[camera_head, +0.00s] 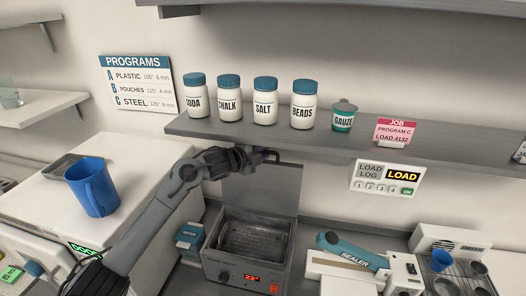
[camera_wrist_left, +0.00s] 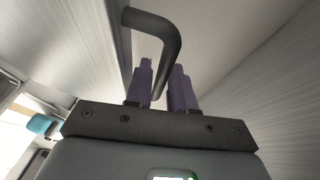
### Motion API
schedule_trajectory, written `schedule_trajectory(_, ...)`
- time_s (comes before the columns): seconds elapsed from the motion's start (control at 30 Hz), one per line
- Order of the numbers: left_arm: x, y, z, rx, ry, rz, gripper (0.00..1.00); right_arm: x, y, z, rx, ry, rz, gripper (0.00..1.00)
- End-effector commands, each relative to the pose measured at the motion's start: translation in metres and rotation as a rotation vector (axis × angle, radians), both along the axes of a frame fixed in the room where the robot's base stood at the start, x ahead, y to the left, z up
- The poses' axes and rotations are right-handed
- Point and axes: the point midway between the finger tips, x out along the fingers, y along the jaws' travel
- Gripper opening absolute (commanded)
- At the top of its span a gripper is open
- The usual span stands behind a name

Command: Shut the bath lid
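The grey bath (camera_head: 247,255) stands on the counter with its inside exposed. Its lid (camera_head: 262,192) stands upright at the back edge. A dark bar handle (camera_head: 272,153) is at the lid's top; it shows large and bent in the left wrist view (camera_wrist_left: 170,40). My left gripper (camera_head: 262,156) is at the lid's top. My right gripper is in neither view.
The shelf (camera_head: 360,143) with jars (camera_head: 265,101) runs just above and behind the lid. A blue mug (camera_head: 92,188) stands on the white unit at left. A teal box (camera_head: 189,240) is left of the bath, and the sealer (camera_head: 352,255) is to the right.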

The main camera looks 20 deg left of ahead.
Motion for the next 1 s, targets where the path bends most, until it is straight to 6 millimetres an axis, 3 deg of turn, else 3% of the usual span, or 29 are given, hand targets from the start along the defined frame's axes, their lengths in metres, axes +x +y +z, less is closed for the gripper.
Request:
schedule_trajectory(0.37,0.0039,-0.0015,-0.0014,0.000,-0.001,0.000,0.23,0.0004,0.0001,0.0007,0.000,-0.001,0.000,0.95)
schedule_trajectory(0.57,0.0038,-0.0014,-0.0015,0.000,0.000,0.000,0.00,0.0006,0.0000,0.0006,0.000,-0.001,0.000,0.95)
schedule_trajectory(1.0,0.0021,-0.0057,-0.0032,0.002,-0.015,-0.005,0.00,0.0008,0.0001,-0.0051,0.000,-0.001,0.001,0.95)
